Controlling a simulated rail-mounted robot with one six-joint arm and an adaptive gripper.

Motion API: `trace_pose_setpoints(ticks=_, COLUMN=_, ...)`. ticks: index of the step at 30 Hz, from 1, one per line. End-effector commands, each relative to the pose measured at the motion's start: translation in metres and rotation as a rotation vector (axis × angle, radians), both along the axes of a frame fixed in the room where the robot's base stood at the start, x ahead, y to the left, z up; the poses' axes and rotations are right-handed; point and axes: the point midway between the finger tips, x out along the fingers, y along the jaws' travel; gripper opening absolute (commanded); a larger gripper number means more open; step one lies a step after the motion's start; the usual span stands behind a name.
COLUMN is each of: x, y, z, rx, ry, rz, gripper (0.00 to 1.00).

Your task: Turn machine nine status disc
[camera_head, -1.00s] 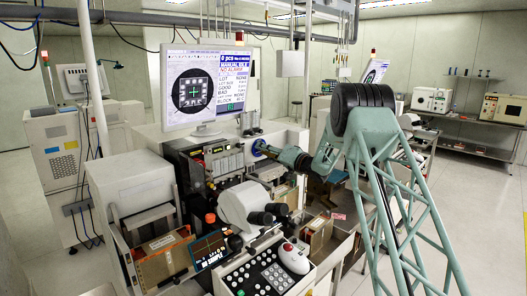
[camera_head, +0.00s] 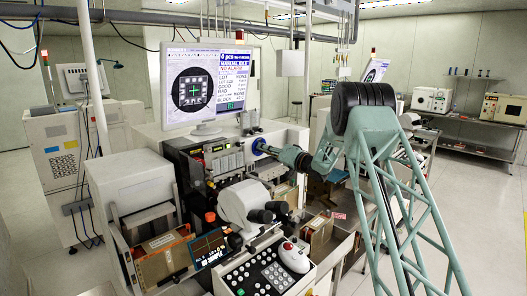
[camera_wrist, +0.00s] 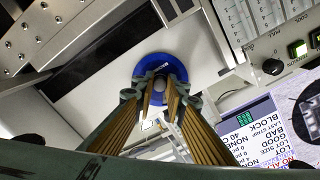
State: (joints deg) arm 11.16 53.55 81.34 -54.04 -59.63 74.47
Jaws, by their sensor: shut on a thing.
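The blue round status disc (camera_head: 259,147) is on the front panel of the white machine (camera_head: 294,137), right of and below the monitor. It also shows in the wrist view as a blue disc (camera_wrist: 183,62) with a paler centre knob between my fingers. My gripper (camera_head: 267,150) reaches it from the right. In the wrist view my gripper (camera_wrist: 158,92) has both fingers at the disc, closed on its centre part. The fingers and their ribbed tan pads cover the lower part of the disc. The disc's markings are too small to read.
The monitor (camera_head: 206,90) stands above the panel. A row of grey modules (camera_wrist: 249,20) with knobs and green switches is beside the disc. Open floor (camera_head: 490,210) is on the right.

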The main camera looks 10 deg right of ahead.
Motion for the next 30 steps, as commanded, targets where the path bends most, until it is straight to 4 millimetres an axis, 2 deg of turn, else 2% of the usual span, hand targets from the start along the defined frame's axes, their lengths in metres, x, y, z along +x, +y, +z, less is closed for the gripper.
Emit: trace_pose_setpoints(ticks=30, x=0.0005, y=-0.0004, z=-0.0023, rx=-0.651, ry=-0.451, rz=0.0, gripper=0.02)
